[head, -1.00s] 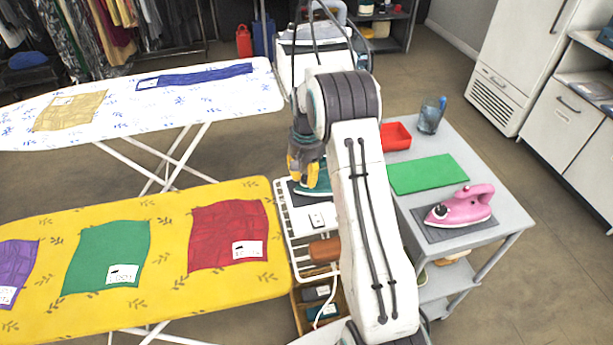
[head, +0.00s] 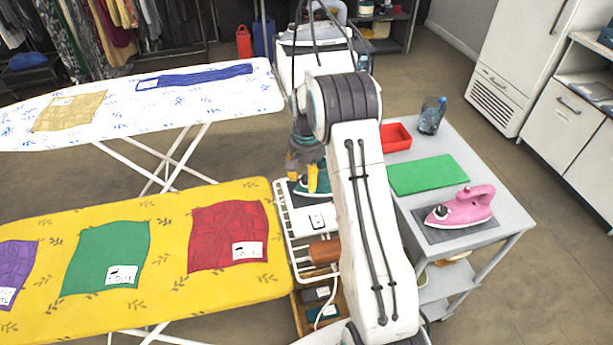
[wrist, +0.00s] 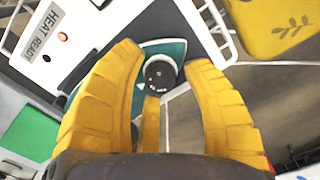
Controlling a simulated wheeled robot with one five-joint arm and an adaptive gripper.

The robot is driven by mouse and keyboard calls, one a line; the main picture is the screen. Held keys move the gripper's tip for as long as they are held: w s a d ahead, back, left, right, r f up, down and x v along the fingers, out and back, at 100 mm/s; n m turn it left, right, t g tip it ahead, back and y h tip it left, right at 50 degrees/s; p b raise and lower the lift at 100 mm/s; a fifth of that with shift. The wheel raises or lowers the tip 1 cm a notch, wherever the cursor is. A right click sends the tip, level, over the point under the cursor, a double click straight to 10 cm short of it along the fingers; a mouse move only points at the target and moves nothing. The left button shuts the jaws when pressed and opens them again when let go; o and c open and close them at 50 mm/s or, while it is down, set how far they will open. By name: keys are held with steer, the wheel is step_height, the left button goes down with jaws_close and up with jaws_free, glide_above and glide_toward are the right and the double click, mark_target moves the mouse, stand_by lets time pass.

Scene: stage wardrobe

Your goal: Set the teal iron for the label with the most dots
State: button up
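The teal iron (head: 322,182) rests on the caddy beside the yellow ironing board, partly hidden by my arm in the head view. In the wrist view the teal iron (wrist: 172,48) shows its round dark dial (wrist: 160,74) with small light marks, too small to read. My gripper (wrist: 168,66) is open, with yellow fingers on either side of the dial; contact cannot be told. In the head view my gripper (head: 302,182) is over the iron. White labels lie on the red cloth (head: 228,226), green cloth (head: 105,250), purple cloth (head: 14,265), tan cloth (head: 75,113) and blue cloth (head: 205,76); their dots are unreadable.
The yellow board (head: 170,290) is close at left, the white board (head: 230,100) behind it. A grey cart (head: 490,222) at right holds a pink iron (head: 462,208), green mat (head: 428,174), red tray (head: 395,137) and cup (head: 431,116). A "HEAT READY" panel (wrist: 55,28) shows in the wrist view.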

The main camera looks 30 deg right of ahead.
mark_target(306, 178)
steer(key=shift+o, duration=0.8)
steer(key=shift+r, duration=0.1)
steer(key=shift+r, duration=0.15)
step_height(306, 178, up, 12)
steer(key=shift+f, duration=0.2)
